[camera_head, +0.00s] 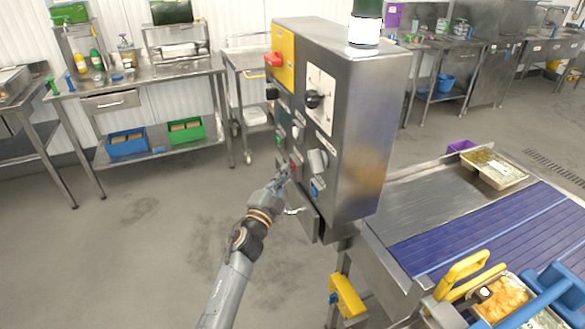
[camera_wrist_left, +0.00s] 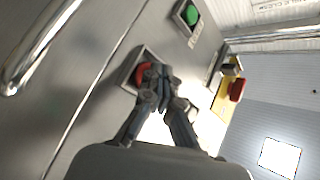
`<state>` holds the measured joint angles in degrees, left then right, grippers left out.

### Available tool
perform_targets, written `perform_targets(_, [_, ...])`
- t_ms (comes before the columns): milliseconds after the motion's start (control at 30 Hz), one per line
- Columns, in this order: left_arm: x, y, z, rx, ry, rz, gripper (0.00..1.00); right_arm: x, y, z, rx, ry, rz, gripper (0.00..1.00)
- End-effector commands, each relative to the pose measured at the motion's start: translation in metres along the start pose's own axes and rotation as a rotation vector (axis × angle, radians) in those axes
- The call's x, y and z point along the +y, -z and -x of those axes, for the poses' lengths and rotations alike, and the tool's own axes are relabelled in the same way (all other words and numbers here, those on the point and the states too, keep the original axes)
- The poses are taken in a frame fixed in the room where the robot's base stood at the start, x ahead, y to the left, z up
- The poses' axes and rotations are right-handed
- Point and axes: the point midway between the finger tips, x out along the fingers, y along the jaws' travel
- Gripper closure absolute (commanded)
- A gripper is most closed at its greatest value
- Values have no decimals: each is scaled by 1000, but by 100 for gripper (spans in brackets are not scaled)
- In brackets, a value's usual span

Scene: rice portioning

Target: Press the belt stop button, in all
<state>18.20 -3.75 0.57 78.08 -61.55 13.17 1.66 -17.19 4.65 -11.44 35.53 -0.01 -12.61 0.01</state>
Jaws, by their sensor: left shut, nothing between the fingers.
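The control box (camera_head: 360,130) is a grey steel cabinet with buttons and switches on its left-facing panel. A red button (camera_wrist_left: 143,74) in a square frame is in the left wrist view, partly hidden behind my left fingertips. A green button (camera_wrist_left: 190,14) in its own frame sits above it. My left gripper (camera_head: 282,178) is shut and empty, with its tips at the red button on the lower panel. The fingertips (camera_wrist_left: 160,84) overlap the red button's right side; I cannot tell whether it is pushed in. My right gripper is not in view.
A conveyor with a blue belt (camera_head: 480,232) stands right of the box, with a filled tray (camera_head: 492,168) on its steel end. A yellow-handled item (camera_head: 462,272) is at the lower right. A metal handle (camera_wrist_left: 40,45) runs near my left gripper. Open floor lies to the left.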

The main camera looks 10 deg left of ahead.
Motion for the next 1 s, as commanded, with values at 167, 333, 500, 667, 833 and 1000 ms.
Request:
perform_targets(167, [-6, -4, 7, 0, -1, -1, 100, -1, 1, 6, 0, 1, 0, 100])
perform_targets(333, [-7, -6, 10, 0, 0, 0, 100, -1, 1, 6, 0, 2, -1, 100])
perform_targets(500, [-7, -7, 10, 0, 0, 0, 100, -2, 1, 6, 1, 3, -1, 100])
perform_targets(667, [-9, -9, 13, -1, -1, -1, 100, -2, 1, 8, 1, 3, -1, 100])
perform_targets(833, [-18, -16, 22, -2, -1, -1, 100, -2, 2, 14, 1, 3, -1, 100])
perform_targets(1000, [-26, -25, 34, -2, -1, -2, 100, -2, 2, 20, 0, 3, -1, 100])
